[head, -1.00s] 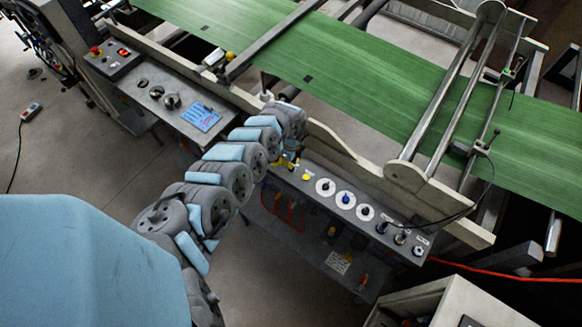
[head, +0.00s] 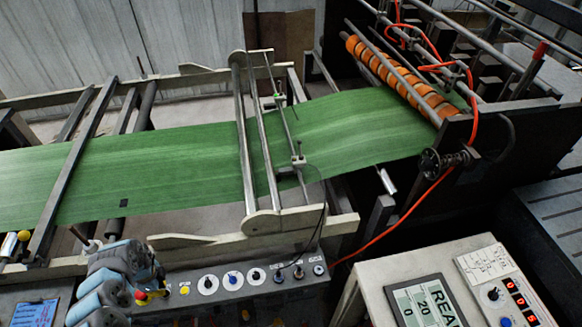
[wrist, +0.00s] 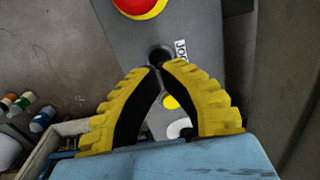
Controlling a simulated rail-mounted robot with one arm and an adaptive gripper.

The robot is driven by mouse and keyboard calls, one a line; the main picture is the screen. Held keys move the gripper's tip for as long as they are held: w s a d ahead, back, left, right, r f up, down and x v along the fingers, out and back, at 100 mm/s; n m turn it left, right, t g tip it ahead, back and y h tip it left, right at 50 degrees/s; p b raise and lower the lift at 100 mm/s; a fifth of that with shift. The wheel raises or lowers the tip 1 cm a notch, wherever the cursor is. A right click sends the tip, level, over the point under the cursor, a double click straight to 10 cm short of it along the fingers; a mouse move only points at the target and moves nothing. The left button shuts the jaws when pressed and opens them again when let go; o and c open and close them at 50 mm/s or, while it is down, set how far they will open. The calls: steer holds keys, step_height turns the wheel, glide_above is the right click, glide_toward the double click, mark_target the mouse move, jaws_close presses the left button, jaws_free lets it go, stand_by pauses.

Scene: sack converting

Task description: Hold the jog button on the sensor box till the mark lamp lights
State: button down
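The sensor box (head: 222,299) is a grey panel with several dials and knobs below the green web, at the bottom of the head view. In the wrist view, a black round button (wrist: 160,54) sits beside a partly hidden label that reads JOG. My gripper (wrist: 162,65) has yellow fingers with black pads, and its tips are together over the near edge of this button. I cannot tell whether it is pressed in. A yellow button or lamp (wrist: 170,101) shows between the fingers, and I cannot tell if it is lit. In the head view my gripper (head: 148,293) is small at the box's left end.
A red button on a yellow base (wrist: 141,5) lies just beyond the jog button. The green web (head: 180,170) carries a dark mark (head: 124,203). A console with a display (head: 425,303) stands at the lower right. An orange cable (head: 405,207) runs behind it.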

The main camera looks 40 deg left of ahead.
steer(key=shift+f+b, duration=1.1)
steer(key=shift+f, duration=0.8)
steer(key=shift+r, duration=0.1)
steer(key=shift+d+r+p, duration=0.1)
steer(key=shift+r+p, duration=0.75)
steer(key=shift+p, duration=0.15)
step_height(320, 180, up, 4)
steer(key=p, duration=0.3)
steer(key=shift+f, duration=0.25)
steer(key=shift+f, duration=0.15)
